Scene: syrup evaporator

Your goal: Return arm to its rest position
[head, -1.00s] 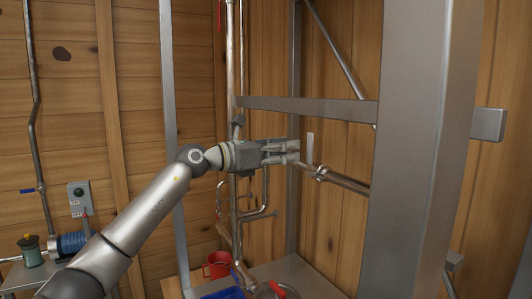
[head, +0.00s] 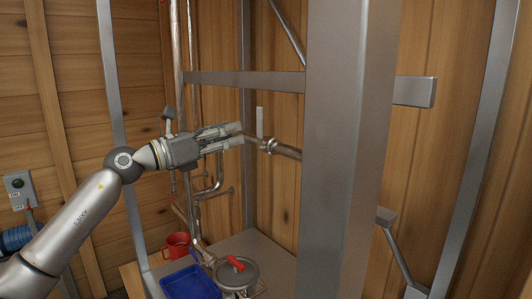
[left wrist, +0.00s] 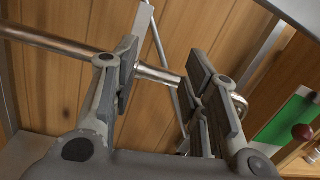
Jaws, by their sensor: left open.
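My left arm comes in from the left in the head view. Its gripper (head: 241,134) is level, open and empty, with its fingertips just left of a pale upright handle (head: 260,122) on a metal pipe (head: 287,151). A small gap shows between fingertips and handle. In the left wrist view the two fingers of the left gripper (left wrist: 163,78) are spread apart. The pipe (left wrist: 155,73) shows beyond and between them; I cannot tell whether they touch it. My right gripper is not in view.
A thick steel post (head: 345,150) and a crossbar (head: 245,80) stand close to the arm. Vertical pipes (head: 177,60) run behind the gripper.

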